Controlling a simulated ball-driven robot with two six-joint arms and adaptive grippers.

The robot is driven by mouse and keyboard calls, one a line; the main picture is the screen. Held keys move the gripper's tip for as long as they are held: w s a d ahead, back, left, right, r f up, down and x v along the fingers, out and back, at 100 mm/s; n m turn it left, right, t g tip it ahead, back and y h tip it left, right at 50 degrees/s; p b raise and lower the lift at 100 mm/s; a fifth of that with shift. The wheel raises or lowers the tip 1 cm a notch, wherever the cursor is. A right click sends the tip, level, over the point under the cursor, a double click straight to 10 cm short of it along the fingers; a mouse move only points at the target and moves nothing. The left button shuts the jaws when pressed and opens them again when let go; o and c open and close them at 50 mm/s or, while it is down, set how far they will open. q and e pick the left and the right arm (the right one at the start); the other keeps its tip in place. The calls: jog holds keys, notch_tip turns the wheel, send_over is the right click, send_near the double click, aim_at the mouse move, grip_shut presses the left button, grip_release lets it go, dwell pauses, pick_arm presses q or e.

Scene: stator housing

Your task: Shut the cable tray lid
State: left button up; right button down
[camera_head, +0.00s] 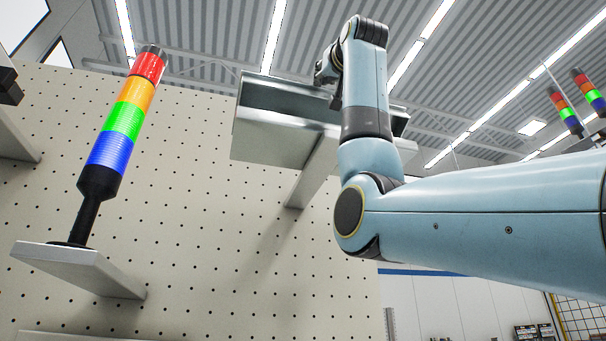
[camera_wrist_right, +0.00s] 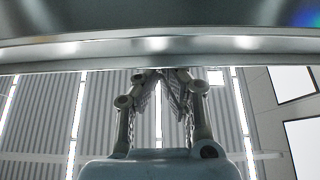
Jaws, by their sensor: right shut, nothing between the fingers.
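The cable tray (camera_head: 275,138) is a long metal channel on a bracket high on the perforated wall. A grey panel (camera_head: 285,97) stands along its upper back side and looks like the lid, raised; my arm hides part of it. My right gripper (camera_wrist_right: 164,73) is shut and empty. In the right wrist view its fingertips meet just below a shiny metal edge (camera_wrist_right: 160,46) that spans the top of the picture; whether they touch it I cannot tell. In the head view the right gripper is mostly hidden behind my wrist at the tray. My left gripper is not in view.
A signal light (camera_head: 121,125) with red, orange, green and blue bands stands on a shelf (camera_head: 75,265) left of the tray. The tray's bracket (camera_head: 315,170) juts from the perforated panel (camera_head: 190,230). The wall between light and tray is clear.

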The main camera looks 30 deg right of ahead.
aim_at(328, 97)
jog(key=shift+t, duration=0.7)
jog(key=f+b, duration=0.1)
jog(key=s+f, duration=0.1)
jog(key=f+b, duration=0.1)
jog(key=shift+s+a+f+b, duration=0.25)
jog(key=shift+f+b, duration=0.1)
jog(key=shift+f, duration=0.05)
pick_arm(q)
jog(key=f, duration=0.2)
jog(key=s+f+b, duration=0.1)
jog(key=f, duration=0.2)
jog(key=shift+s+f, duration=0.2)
pick_arm(e)
jog(key=shift+s+a+f, duration=0.1)
jog(key=shift+s+f, duration=0.15)
jog(key=shift+f, duration=0.25)
jog(key=shift+s+f, duration=0.25)
jog(key=shift+f, duration=0.2)
